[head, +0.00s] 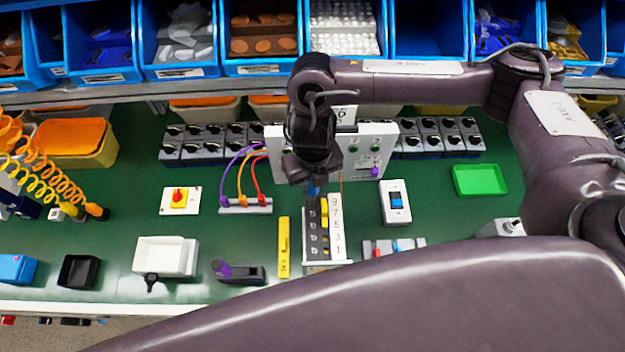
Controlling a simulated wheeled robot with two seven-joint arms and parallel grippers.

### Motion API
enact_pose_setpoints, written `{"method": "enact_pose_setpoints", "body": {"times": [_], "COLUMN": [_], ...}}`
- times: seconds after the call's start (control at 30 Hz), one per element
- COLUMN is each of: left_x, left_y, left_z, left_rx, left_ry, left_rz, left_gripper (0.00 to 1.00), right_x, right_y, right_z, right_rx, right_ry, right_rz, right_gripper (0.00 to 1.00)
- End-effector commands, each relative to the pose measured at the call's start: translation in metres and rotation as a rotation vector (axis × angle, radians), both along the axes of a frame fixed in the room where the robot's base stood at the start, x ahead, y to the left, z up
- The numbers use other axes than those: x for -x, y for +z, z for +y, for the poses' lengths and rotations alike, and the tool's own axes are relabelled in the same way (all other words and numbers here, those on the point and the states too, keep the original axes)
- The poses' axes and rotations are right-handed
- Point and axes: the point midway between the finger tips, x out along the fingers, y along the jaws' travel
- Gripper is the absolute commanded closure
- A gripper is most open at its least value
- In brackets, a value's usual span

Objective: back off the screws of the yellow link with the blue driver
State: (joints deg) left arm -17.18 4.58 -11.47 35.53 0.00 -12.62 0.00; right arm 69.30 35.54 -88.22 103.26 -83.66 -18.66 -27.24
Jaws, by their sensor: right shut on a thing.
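My right gripper (314,176) points down over the far end of a terminal block and is shut on the blue driver (313,189). Only a small blue part of the driver shows under the fingers, and its tip is hard to make out. The terminal block (313,238) has dark terminals and a white strip (338,228) numbered 9, 7, 5, 3, 1. A yellow link (324,209) lies along the block beside the numbers, just below the gripper. Its screws are too small to tell. My left gripper is not in view.
A yellow labelled bar (284,247) lies left of the block. A purple-handled lever (238,272) and a white box (166,256) stand further left. A blue rocker switch (396,203) and green tray (480,180) are right. A white panel (378,140) stands behind the gripper.

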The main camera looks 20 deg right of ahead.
Motion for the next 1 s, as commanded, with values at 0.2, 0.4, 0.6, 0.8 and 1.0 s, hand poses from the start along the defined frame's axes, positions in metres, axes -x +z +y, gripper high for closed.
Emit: {"method": "enact_pose_setpoints", "body": {"times": [0.2,0.4,0.6,0.8,1.0], "left_x": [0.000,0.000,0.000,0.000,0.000], "left_y": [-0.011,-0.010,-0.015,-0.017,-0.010], "left_z": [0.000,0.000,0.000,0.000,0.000], "left_rx": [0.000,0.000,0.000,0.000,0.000], "left_ry": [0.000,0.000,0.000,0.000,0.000], "left_rz": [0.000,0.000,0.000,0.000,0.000], "left_gripper": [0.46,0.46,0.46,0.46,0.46], "right_x": [0.000,0.001,0.000,0.001,0.000], "right_y": [-0.002,-0.001,-0.002,0.000,0.008], "right_z": [0.000,0.000,0.000,0.000,0.000], "right_rx": [0.001,0.000,0.001,0.000,0.000], "right_ry": [0.237,0.254,0.328,0.469,0.467], "right_rz": [0.000,0.001,-0.001,0.001,0.000], "right_gripper": [1.00,1.00,1.00,1.00,1.00]}}
